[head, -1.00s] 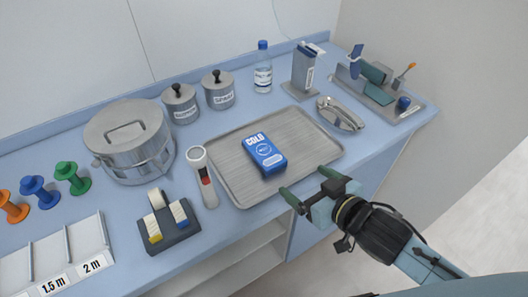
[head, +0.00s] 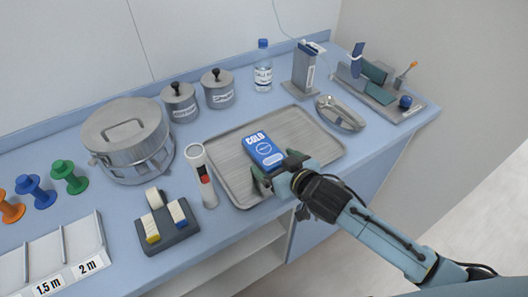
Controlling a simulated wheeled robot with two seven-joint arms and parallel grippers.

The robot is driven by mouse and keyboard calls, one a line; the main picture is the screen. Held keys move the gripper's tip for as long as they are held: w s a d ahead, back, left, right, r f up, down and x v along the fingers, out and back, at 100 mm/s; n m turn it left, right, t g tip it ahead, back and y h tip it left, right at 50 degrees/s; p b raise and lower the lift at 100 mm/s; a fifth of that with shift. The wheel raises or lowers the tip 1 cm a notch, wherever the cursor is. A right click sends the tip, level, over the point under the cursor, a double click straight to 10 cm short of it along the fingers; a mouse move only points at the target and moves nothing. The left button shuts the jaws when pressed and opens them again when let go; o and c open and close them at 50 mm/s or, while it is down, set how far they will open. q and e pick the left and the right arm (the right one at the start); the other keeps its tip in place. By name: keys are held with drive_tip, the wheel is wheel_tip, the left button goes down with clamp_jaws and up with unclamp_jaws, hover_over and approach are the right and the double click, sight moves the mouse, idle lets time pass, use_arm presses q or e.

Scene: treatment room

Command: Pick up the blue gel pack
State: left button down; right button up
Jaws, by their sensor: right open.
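The blue gel pack (head: 263,148), marked "COLD", lies flat on the grey tray (head: 227,154) on the counter. My right gripper (head: 278,168) is open at the near end of the pack. One finger shows at the pack's lower left corner and the other by its right side. The wrist hides part of the fingers and the near edge of the pack, so I cannot tell whether they touch it. My left gripper is not in view.
A metal kidney dish (head: 340,113) sits at the tray's right. A steel pot (head: 125,140), two canisters and a bottle (head: 263,72) stand behind. The tray around the pack is clear.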

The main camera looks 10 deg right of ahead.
drive_tip(key=shift+c, duration=0.4)
drive_tip(key=c, duration=1.1)
drive_tip(key=shift+o, duration=0.2)
wheel_tip(320, 180, up, 9)
drive_tip(key=shift+r+p, duration=0.2)
drive_tip(key=shift+p, duration=0.95)
wheel_tip(320, 180, up, 6)
drive_tip(key=p, duration=0.5)
drive_tip(key=shift+f+p, duration=0.2)
drive_tip(key=shift+p, duration=0.2)
